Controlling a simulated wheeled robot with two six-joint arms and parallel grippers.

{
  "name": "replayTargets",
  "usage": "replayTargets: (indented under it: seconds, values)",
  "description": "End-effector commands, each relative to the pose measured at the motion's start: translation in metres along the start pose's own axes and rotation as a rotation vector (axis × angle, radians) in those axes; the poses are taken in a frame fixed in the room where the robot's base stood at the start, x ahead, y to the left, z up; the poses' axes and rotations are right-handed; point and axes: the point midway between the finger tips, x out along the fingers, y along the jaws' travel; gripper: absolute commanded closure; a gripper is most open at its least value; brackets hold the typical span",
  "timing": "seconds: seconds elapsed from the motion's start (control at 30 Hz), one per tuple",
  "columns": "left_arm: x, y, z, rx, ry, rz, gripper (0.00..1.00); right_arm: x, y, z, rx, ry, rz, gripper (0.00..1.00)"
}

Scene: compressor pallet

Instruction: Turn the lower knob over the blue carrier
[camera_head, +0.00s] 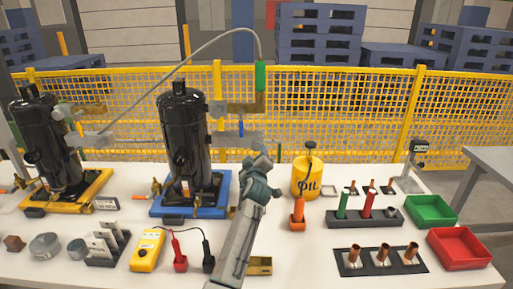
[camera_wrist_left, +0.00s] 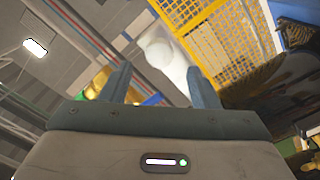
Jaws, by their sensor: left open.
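The blue carrier (camera_head: 162,208) stands on the white table and bears an upright black compressor (camera_head: 185,125). Right of the compressor are grey fittings, a brass-coloured block (camera_head: 246,106) and a small blue handle (camera_head: 240,128) below it. I cannot tell clearly which part is the lower knob. My left gripper (camera_head: 262,153) is raised right of the compressor, just below and right of the blue handle. In the left wrist view its fingers (camera_wrist_left: 158,71) are apart and nothing shows held; blurred gold (camera_wrist_left: 98,82) and blue (camera_wrist_left: 153,99) parts lie beyond them. My right gripper is not in view.
A yellow carrier (camera_head: 65,207) with another black compressor is at left. A hose arches to a green handle (camera_head: 260,75) above my gripper. A yellow oil can (camera_head: 305,178) stands close right. A yellow tester (camera_head: 147,250) and tool racks fill the table front.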

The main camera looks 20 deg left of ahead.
Motion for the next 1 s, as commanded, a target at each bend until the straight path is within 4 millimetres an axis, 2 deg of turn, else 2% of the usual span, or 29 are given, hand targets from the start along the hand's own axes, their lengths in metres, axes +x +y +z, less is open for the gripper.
replayTargets:
  seconds: [0.1, 0.3, 0.47, 0.73, 0.77, 0.9, 1.0]
  values:
    - [0.021, 0.001, -0.001, 0.003, 0.0, 0.0, 0.45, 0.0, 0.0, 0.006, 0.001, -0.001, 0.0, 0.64]
    - [0.042, 0.001, 0.0, 0.001, 0.0, 0.001, 0.45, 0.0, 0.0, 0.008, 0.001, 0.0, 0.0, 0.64]
    - [0.05, 0.001, 0.0, 0.0, 0.0, 0.002, 0.45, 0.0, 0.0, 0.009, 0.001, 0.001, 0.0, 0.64]
    - [0.05, 0.001, 0.0, 0.0, 0.0, 0.002, 0.45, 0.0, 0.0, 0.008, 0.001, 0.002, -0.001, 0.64]
    - [0.05, 0.001, 0.0, 0.0, 0.0, 0.002, 0.47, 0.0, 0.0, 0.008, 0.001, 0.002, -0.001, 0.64]
    - [0.05, 0.001, 0.0, 0.0, 0.0, 0.002, 0.74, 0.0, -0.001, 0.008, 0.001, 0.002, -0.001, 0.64]
    - [0.05, 0.001, 0.0, 0.0, 0.0, 0.002, 0.9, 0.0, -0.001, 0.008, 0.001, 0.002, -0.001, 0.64]
